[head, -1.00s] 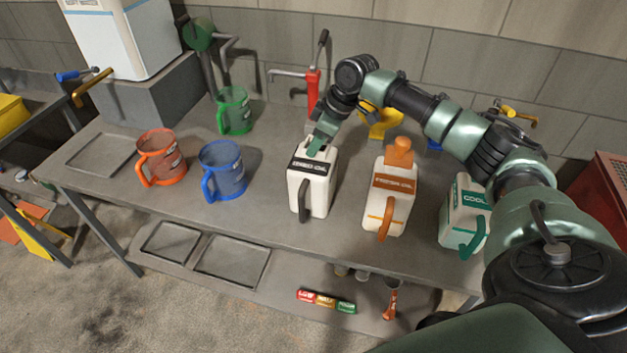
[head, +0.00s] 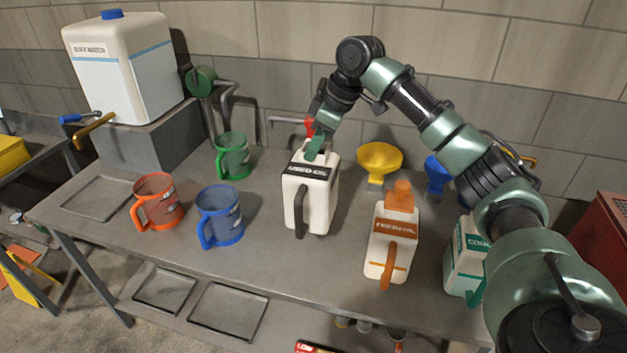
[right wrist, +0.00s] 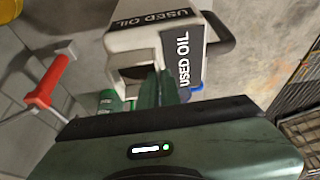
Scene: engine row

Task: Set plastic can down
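The white plastic can with a black "USED OIL" label (head: 310,200) is upright, with its dark handle facing me. My right gripper (head: 315,148) is at its top and looks shut on its upper edge. In the right wrist view, the fingers (right wrist: 160,88) meet at the opening of the can (right wrist: 125,40). The can appears raised above the grey workbench (head: 270,262); the exact gap under it is hard to tell. My left gripper is not in view.
An orange-labelled can (head: 388,250) and a green-labelled can (head: 463,258) stand to the right. Orange (head: 158,203), blue (head: 219,218) and green (head: 232,157) mugs stand to the left. A yellow funnel (head: 379,160) is behind. Bare bench lies in front of the held can.

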